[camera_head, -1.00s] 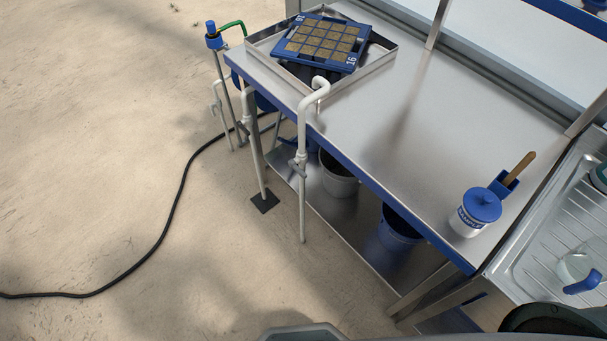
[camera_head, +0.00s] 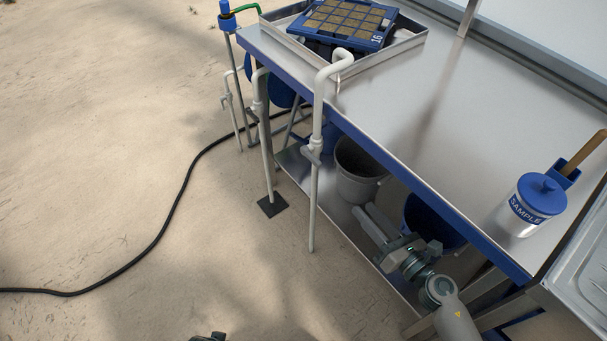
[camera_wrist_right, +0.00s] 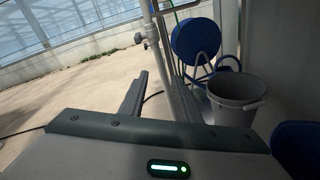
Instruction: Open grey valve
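The grey valve (camera_head: 313,154) sits partway up a pale standing pipe (camera_head: 318,105) at the front edge of the table. The pipe bends over the table top. The valve also shows in the right wrist view (camera_wrist_right: 151,43), ahead and slightly left of centre. My right gripper (camera_head: 361,209) is below the table edge, to the right of and lower than the valve, apart from it. Its two fingers look parted and empty. A dark part, possibly of my left gripper (camera_head: 208,337), just shows at the bottom edge; its fingers cannot be made out.
The steel table (camera_head: 430,110) has a blue front edge. A grey bucket (camera_head: 357,185) and a blue bucket (camera_head: 440,222) stand on its lower shelf near my right gripper. Other pipes (camera_head: 265,150) stand left. A black hose (camera_head: 180,190) crosses the open floor.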

